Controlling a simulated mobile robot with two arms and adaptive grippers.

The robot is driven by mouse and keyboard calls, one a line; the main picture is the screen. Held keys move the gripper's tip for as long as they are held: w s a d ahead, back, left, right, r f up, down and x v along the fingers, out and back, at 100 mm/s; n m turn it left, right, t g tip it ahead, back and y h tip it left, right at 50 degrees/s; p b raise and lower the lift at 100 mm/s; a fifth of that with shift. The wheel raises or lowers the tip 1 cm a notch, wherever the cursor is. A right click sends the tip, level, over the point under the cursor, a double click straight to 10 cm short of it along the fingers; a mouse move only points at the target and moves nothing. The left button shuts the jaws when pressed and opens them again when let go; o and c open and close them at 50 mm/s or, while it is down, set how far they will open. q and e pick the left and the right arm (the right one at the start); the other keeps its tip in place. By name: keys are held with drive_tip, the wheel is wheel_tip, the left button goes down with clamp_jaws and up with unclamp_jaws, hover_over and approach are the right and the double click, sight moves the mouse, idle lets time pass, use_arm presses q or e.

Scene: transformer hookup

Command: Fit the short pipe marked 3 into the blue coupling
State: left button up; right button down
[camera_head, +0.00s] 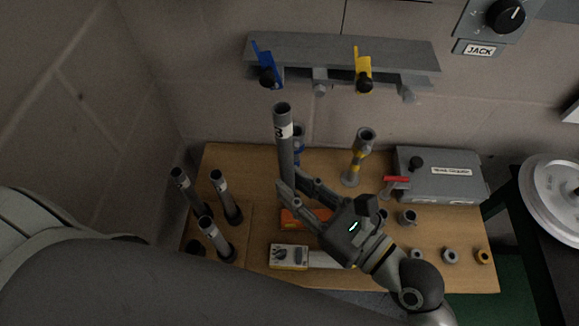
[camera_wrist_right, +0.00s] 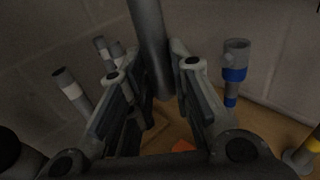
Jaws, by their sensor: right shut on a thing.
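A grey pipe (camera_head: 285,155) with a white label reading 3 stands upright in my right gripper (camera_head: 290,191). The gripper's fingers are shut on its lower part, and the pipe also shows in the right wrist view (camera_wrist_right: 151,45). The blue coupling, a grey socket with a blue band, shows in the right wrist view (camera_wrist_right: 235,73), to the right of the pipe and apart from it. In the head view the coupling (camera_head: 299,152) is close behind the pipe and partly hidden by it. The pipe's lower end is hidden in the head view. My left gripper is out of view.
Several labelled pipes (camera_head: 222,195) stand at the left of the wooden table (camera_head: 330,150). A yellow-banded coupling (camera_head: 354,160) stands right of the blue one. A grey box (camera_head: 440,187) and small fittings (camera_head: 408,217) are at right. A wall shelf (camera_head: 320,50) hangs above.

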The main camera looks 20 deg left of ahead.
sight(304, 129)
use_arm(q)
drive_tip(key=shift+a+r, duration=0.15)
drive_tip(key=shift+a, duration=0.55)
use_arm(e)
drive_tip(key=shift+w+d+r+m+t, duration=0.1)
drive_tip(key=shift+w+r+m+t, duration=0.35)
drive_tip(key=shift+t, duration=0.45)
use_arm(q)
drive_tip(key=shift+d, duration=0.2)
use_arm(e)
drive_tip(key=shift+s, duration=0.1)
use_arm(q)
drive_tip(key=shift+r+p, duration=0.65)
drive_tip(key=shift+p, duration=0.1)
use_arm(e)
drive_tip(key=shift+w+a+r, duration=0.1)
drive_tip(key=shift+w+a, duration=0.5)
drive_tip(key=shift+w, duration=1.5)
drive_tip(key=shift+w+a+f, duration=0.1)
drive_tip(key=shift+w+a, duration=0.45)
drive_tip(key=shift+w, duration=1.5)
drive_tip(key=shift+w+a+r, duration=0.1)
drive_tip(key=shift+w+a, duration=0.5)
drive_tip(key=shift+w, duration=1.5)
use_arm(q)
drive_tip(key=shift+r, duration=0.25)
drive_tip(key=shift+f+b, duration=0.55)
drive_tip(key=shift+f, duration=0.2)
use_arm(e)
drive_tip(key=shift+f, duration=0.95)
